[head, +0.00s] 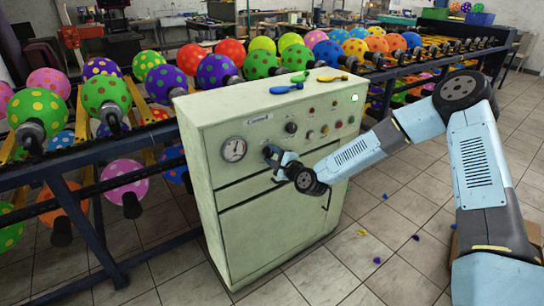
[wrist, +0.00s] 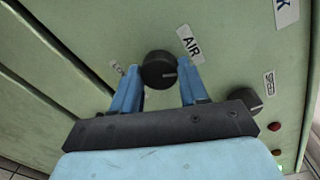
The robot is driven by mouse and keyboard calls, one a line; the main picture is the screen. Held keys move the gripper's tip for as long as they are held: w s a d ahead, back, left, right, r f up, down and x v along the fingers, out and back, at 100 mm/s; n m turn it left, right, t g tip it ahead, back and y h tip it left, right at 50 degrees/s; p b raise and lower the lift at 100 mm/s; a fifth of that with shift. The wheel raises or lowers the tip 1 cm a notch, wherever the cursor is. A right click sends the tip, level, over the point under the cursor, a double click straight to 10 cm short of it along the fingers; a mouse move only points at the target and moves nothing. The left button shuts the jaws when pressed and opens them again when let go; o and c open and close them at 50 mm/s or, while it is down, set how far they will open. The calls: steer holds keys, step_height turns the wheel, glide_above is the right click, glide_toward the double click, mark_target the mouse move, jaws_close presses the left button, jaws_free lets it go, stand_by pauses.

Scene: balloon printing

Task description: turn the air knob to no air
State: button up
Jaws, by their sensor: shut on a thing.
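The air knob (wrist: 158,70) is round and black on the pale green panel, with a pale mark on its face pointing right in the wrist view. A white "AIR" label (wrist: 190,45) sits beside it, up and to the right. Another label (wrist: 117,69) to its left is partly hidden and unreadable. My gripper (wrist: 160,82) has a blue finger on each side of the knob and is shut on it. In the head view my gripper (head: 273,157) reaches the front of the cabinet (head: 262,235), right of the round gauge (head: 234,149), and mostly covers the knob.
A second black knob (wrist: 246,98) is to the right in the wrist view, with red buttons (wrist: 273,127) beyond. Racks of dotted balloons (head: 216,71) stand behind and left. The tiled floor (head: 400,240) at right is mostly clear.

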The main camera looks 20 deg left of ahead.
steer(key=n, duration=0.3)
steer(key=shift+s+n, duration=0.1)
steer(key=shift+n, duration=0.2)
steer(key=n, duration=0.4)
steer(key=shift+a+f+h, duration=0.1)
steer(key=shift+h, duration=0.2)
steer(key=n, duration=0.4)
steer(key=shift+s+f+t, duration=0.1)
steer(key=shift+t, duration=0.2)
steer(key=n, duration=0.4)
steer(key=shift+f+n, duration=0.1)
steer(key=shift+n, duration=0.3)
steer(key=n, duration=0.3)
steer(key=shift+n+t, duration=0.3)
steer(key=n, duration=0.3)
steer(key=shift+f+n, duration=0.1)
steer(key=shift+n, duration=0.2)
steer(key=n, duration=0.7)
steer(key=shift+t, duration=0.3)
